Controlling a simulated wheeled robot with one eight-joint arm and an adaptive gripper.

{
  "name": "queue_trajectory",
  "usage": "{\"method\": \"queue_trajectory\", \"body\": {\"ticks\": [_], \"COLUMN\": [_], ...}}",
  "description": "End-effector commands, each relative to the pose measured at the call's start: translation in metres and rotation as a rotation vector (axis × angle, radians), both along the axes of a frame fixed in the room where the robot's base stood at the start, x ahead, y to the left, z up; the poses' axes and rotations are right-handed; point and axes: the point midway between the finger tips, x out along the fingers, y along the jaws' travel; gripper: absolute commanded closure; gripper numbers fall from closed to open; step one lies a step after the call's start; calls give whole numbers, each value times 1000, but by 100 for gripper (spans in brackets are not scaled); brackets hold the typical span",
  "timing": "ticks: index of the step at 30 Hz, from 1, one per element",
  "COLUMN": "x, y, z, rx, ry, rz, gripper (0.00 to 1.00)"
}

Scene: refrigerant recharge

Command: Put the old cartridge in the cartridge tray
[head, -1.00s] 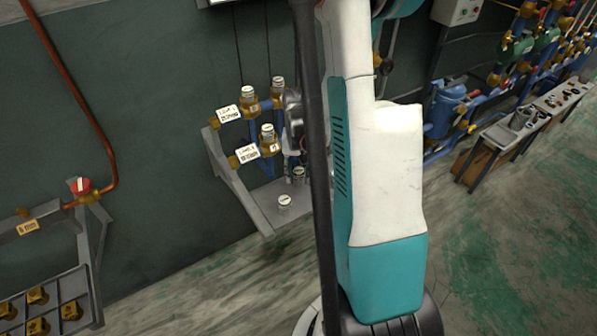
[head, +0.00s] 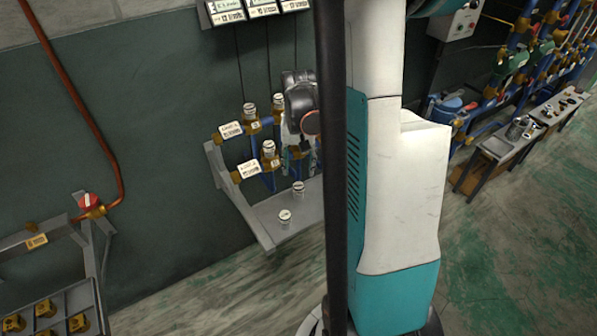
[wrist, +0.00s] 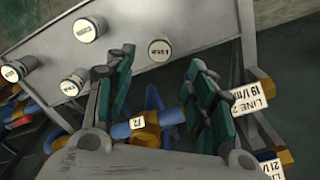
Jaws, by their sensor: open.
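Several small cylindrical cartridges with pale labelled tops show in the wrist view; one (wrist: 160,48) stands on a grey metal shelf (wrist: 190,22), beyond the gap between my fingertips. In the head view two of them, a front one (head: 285,217) and one behind it (head: 299,188), stand apart on the same shelf (head: 262,222). Which is the old cartridge I cannot tell. My gripper (wrist: 162,58) is open with nothing between its teal-padded fingers. In the head view it is above the shelf's back, partly hidden by my own dark column.
Brass valves, one with a LINE 2 tag (wrist: 252,93), and blue pipes crowd close to my fingers. A compartmented tray (head: 60,302) with brass pieces is at lower left. A copper pipe (head: 75,100) runs down the wall. Floor right of the shelf is clear.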

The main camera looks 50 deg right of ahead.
Motion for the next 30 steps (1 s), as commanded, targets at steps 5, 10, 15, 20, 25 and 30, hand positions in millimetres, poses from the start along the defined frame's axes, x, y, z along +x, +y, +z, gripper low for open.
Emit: {"method": "queue_trajectory", "body": {"ticks": [5, 10, 15, 20, 25, 30], "x": [0, 0, 0, 0, 0, 0], "y": [0, 0, 0, 0, 0, 0], "z": [20, 23, 23, 25, 38, 54], "rx": [0, 0, 0, 0, 0, 0], "ry": [0, 0, 0, 0, 0, 0], "rz": [0, 0, 0, 0, 0, 0], "gripper": [50, 50, 50, 50, 50, 50]}}
